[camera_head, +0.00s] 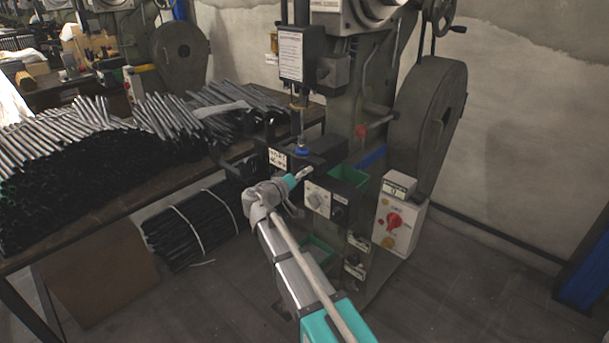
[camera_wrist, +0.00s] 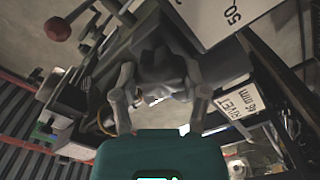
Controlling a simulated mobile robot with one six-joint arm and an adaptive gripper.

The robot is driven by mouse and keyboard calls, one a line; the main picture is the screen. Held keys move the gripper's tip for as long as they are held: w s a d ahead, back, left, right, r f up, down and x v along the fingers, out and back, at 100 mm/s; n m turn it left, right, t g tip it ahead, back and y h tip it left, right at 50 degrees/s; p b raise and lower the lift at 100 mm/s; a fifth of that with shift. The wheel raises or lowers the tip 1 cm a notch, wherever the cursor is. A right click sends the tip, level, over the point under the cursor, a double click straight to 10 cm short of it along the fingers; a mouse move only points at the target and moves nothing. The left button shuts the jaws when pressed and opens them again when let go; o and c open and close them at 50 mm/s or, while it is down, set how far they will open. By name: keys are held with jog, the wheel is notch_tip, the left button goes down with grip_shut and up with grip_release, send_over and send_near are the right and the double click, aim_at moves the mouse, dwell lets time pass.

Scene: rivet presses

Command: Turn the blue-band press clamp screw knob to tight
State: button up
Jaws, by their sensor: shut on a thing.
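The press with a blue band (camera_head: 372,158) stands in the middle of the head view. My gripper (camera_head: 303,173) reaches to its front, beside the black block under the spindle. In the wrist view my gripper (camera_wrist: 164,88) has its two fingers on either side of a dark grey, lobed knob (camera_wrist: 166,68) and is shut on it. The knob fills the space between the fingertips. In the head view the knob is hidden or too small to make out. I cannot read the knob's turn position.
A control box with a red switch (camera_head: 394,221) is right of my gripper, and a green bin (camera_head: 348,176) is just behind it. A table edge (camera_head: 150,192) with piled dark rods lies left. A red-ball lever (camera_wrist: 57,28) shows at upper left in the wrist view.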

jog(key=m, duration=0.7)
jog(key=shift+s+d+f, duration=0.1)
jog(key=shift+s+d, duration=0.05)
jog(key=shift+m, duration=0.3)
jog(key=o, duration=1.1)
jog(key=shift+o, duration=0.2)
jog(key=v, duration=1.2)
